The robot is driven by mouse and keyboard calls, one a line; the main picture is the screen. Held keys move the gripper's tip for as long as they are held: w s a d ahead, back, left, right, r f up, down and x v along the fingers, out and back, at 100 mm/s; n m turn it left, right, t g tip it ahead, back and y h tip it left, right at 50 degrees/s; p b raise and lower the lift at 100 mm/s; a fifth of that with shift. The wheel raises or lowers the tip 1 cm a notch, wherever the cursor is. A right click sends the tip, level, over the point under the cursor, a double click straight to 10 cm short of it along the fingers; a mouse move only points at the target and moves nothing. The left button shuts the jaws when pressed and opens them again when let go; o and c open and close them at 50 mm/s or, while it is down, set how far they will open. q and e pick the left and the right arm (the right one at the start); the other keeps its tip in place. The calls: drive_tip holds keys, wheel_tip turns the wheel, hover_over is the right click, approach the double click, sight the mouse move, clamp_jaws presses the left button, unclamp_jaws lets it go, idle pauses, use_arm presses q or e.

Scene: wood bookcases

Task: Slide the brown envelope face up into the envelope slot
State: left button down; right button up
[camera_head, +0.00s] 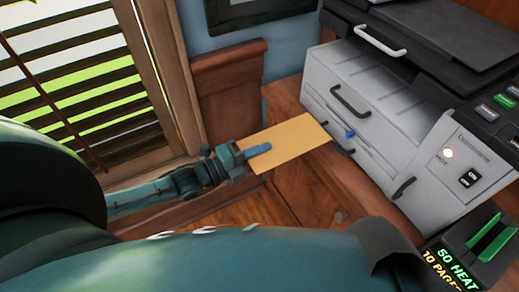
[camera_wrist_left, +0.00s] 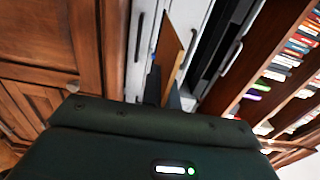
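My left gripper (camera_head: 258,150) is shut on the brown envelope (camera_head: 298,139) at its left end. The envelope lies flat in the air, a plain tan face turned up. Its far right end is close to the front of the white machine (camera_head: 375,95), by the lower drawers and a small blue tab (camera_head: 349,134). I cannot tell whether it touches or has entered an opening; no envelope slot shows clearly. In the left wrist view the envelope (camera_wrist_left: 168,50) stands nearly edge-on beyond the fingers. My right gripper is in neither view.
The machine has protruding handles (camera_head: 350,102) and a black upper part (camera_head: 440,40). A wooden cabinet (camera_head: 320,185) is below it. A shuttered window (camera_head: 75,85) is at left. A black box with green lettering (camera_head: 465,255) is at lower right. Shelves of small boxes (camera_wrist_left: 285,65) show in the wrist view.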

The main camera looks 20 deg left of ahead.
sight(308, 129)
use_arm(q)
drive_tip(key=x, duration=0.3)
drive_tip(key=shift+f+b, duration=0.1)
drive_tip(key=shift+b, duration=0.25)
drive_tip(key=shift+w+d, duration=0.4)
drive_tip(key=shift+w, duration=0.05)
drive_tip(key=shift+w+d+b, duration=0.35)
drive_tip(key=shift+w, duration=0.1)
drive_tip(key=shift+p, duration=0.3)
idle(0.6)
drive_tip(key=shift+b+x, duration=1.15)
drive_tip(key=shift+x, duration=2.1)
drive_tip(key=shift+b+x, duration=0.55)
drive_tip(key=shift+x, duration=0.75)
drive_tip(key=c, duration=1.6)
unclamp_jaws()
